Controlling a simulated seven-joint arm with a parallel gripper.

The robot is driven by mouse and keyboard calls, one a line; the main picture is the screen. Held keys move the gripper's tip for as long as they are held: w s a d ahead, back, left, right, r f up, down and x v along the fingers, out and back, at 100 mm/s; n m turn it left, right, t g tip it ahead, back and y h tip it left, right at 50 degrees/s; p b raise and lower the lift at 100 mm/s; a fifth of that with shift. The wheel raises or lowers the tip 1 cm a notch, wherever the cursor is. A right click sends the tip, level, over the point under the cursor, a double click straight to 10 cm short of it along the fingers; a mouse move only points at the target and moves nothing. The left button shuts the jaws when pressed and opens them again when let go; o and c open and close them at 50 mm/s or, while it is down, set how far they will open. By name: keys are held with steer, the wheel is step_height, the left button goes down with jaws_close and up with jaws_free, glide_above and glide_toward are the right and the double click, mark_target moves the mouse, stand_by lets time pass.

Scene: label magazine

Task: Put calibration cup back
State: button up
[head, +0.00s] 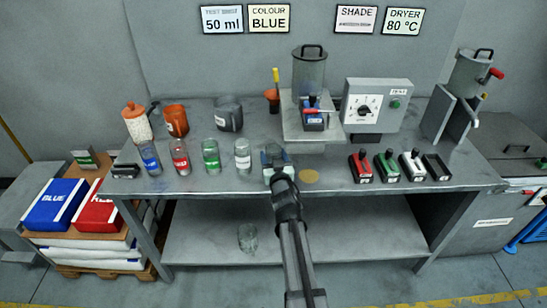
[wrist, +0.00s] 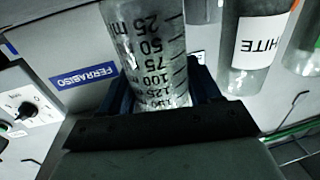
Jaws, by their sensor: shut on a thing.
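My gripper (head: 275,158) is over the front middle of the bench, beside the bottle labelled white (head: 242,155). In the wrist view my gripper (wrist: 166,92) is shut on the calibration cup (wrist: 147,45), a clear vessel with dark ml graduations, between its blue fingers. The cup's lower part is hidden by the gripper. In the head view the cup is mostly hidden by my arm, so I cannot tell whether it touches the bench. The white-labelled bottle (wrist: 257,38) also shows close beside the cup in the wrist view.
Green (head: 211,157), red (head: 180,157) and blue (head: 149,158) bottles stand to the left. A yellow round spot (head: 309,177) lies right of my gripper. A stand with a metal pot (head: 309,72) is behind it. Dark-handled blocks (head: 388,166) stand right.

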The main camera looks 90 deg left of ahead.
steer(key=shift+f, duration=0.15)
steer(key=o, duration=1.2)
steer(key=shift+c, duration=0.2)
